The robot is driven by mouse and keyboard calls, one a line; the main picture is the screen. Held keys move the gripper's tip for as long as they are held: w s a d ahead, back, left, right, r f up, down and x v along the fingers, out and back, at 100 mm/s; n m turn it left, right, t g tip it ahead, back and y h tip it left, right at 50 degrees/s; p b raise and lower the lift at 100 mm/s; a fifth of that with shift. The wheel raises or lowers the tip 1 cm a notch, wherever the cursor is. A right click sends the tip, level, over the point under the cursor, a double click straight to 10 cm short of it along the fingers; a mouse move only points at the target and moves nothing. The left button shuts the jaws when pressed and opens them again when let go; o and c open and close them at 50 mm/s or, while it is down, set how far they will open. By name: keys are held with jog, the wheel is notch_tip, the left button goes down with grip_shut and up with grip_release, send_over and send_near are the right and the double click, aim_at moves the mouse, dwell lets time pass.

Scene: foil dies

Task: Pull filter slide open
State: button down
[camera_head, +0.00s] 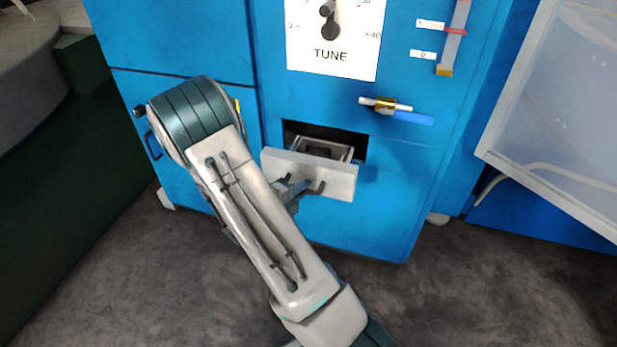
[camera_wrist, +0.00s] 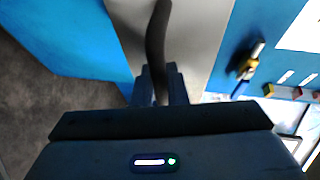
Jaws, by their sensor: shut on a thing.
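The filter slide (camera_head: 340,180) is a pale grey drawer front low on the blue cabinet. It stands out from its dark opening, and part of its framed tray shows behind the front. A dark bar handle (camera_head: 318,187) is on its face. My gripper (camera_head: 292,190) is at the handle's left part, partly hidden behind my arm. In the wrist view the handle (camera_wrist: 157,45) runs between the two fingers of my gripper (camera_wrist: 160,85), which is shut on it. The pale slide front (camera_wrist: 195,40) fills the middle behind it.
A valve with a blue lever (camera_head: 412,117) sits above right of the slide. A dial panel marked TUNE (camera_head: 335,60) and a gauge with a red marker (camera_head: 455,35) are higher up. A pale framed panel (camera_head: 560,100) stands at right. Grey floor is open in front.

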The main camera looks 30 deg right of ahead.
jog(key=shift+s+a, duration=0.25)
jog(key=shift+s, duration=0.05)
jog(key=c, duration=1.5)
grip_release()
jog(key=shift+o, duration=0.2)
jog(key=p+v, duration=0.2)
jog(key=v, duration=1.2)
